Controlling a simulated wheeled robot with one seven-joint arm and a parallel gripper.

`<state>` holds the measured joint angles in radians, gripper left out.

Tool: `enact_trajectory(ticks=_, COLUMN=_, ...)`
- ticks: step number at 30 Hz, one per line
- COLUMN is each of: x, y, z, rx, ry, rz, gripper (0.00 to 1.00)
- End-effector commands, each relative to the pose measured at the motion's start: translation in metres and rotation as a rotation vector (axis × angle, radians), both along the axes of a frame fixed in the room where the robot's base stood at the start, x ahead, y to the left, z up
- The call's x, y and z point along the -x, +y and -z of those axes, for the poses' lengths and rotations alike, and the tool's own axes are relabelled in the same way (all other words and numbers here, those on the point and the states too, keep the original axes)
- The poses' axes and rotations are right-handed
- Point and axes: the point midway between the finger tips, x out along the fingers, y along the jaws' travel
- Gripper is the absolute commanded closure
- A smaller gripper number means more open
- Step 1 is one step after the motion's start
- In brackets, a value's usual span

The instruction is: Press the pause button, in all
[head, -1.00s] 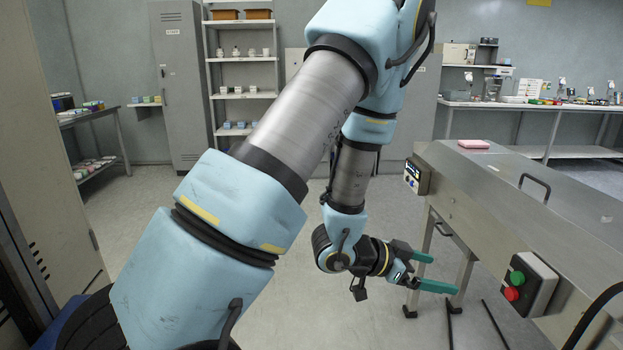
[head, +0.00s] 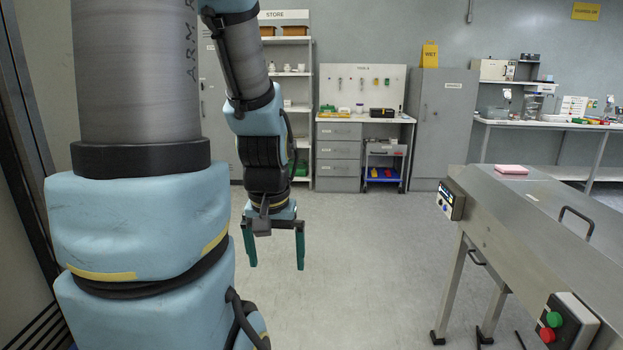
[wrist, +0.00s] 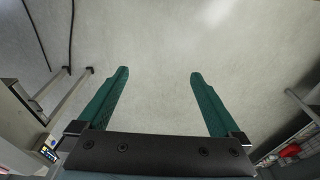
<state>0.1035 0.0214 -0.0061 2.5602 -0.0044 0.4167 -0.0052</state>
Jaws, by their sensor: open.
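The flow wrapper (head: 520,240) is a long steel machine at the right of the head view. A small control panel (head: 451,199) with a display and small buttons is on its far left end; it also shows at the left of the wrist view (wrist: 47,148). A nearer box (head: 582,330) carries a green button (head: 555,319) and a red button (head: 547,335). I cannot read which button is pause. My gripper (head: 276,267) hangs fingers down, open and empty, left of the machine and apart from it. The wrist view shows bare floor between its green fingers (wrist: 159,74).
A pink block (head: 511,169) lies on the machine's top, near a black handle (head: 577,222). Machine legs (head: 450,290) stand on the floor. A workbench (head: 365,119), cabinet (head: 440,125) and shelves line the back wall. The floor between my gripper and the machine is clear.

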Motion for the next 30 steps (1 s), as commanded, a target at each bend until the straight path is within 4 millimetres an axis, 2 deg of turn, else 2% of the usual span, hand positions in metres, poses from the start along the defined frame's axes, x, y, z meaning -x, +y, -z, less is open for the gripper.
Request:
enact_trajectory(ticks=7, x=0.0014, y=0.0001, z=-0.0002, rx=0.001, ry=0.005, rz=-0.003, gripper=0.02)
enact_trajectory(ticks=30, x=0.0009, y=0.0002, z=-0.0001, rx=0.000, ry=0.004, rz=-0.001, gripper=0.89)
